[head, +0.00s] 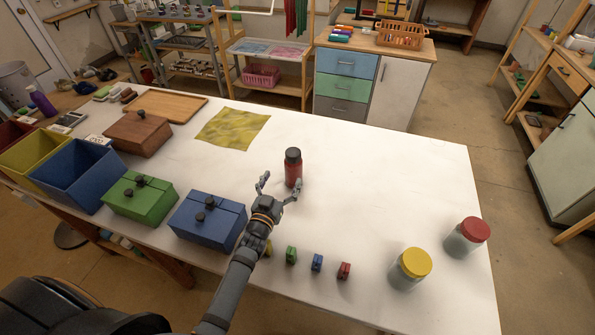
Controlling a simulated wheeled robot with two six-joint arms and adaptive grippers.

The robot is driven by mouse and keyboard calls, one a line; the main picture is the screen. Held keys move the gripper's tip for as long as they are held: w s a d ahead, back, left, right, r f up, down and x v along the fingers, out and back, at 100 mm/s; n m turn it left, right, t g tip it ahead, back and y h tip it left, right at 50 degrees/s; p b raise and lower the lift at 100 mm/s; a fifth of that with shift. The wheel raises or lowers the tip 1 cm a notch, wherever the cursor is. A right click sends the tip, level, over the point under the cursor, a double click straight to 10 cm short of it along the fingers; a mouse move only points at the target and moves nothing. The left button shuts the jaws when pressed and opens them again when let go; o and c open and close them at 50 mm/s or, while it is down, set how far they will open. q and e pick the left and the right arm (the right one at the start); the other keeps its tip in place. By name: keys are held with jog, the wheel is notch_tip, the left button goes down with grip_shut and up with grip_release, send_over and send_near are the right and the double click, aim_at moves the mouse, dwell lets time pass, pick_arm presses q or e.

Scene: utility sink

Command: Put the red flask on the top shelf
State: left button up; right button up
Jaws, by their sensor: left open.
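The red flask (293,172), with a black cap, stands upright on the white table (360,190), near its middle. My left gripper (279,185) is open, its two fingers spread just in front of the flask. One finger is left of the flask and the other shows close to its base; I cannot tell whether it touches. The flask is not held. Several shelf units show, including a wooden one (540,36) at the right and a rack (178,18) at the back left; which top shelf is the task's is unclear. My right gripper is not in view.
Green (137,204) and blue (205,224) boxes and open bins stand left. Small colored clips (317,263) lie near the front. Jars with yellow (416,262) and red (474,229) lids stand right. A yellow cloth (232,128) lies behind. The table right of the flask is clear.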

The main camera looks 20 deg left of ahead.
aim_at(289, 166)
pick_arm(q)
jog(key=w, duration=0.2)
jog(key=w+f, duration=0.1)
jog(key=w, duration=0.2)
jog(key=shift+b, duration=0.3)
jog(key=shift+w, duration=0.25)
jog(key=w, duration=0.3)
jog(key=w+b, duration=0.1)
jog(key=w, duration=0.1)
jog(key=shift+w+d+f, duration=0.1)
jog(key=shift+d+f, duration=0.05)
jog(key=shift+d, duration=0.15)
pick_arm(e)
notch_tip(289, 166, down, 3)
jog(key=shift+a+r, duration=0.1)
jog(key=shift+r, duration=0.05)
pick_arm(q)
jog(key=shift+s, duration=0.2)
jog(key=shift+c, duration=1.1)
jog(key=c, duration=1.2)
jog(key=shift+c, duration=0.4)
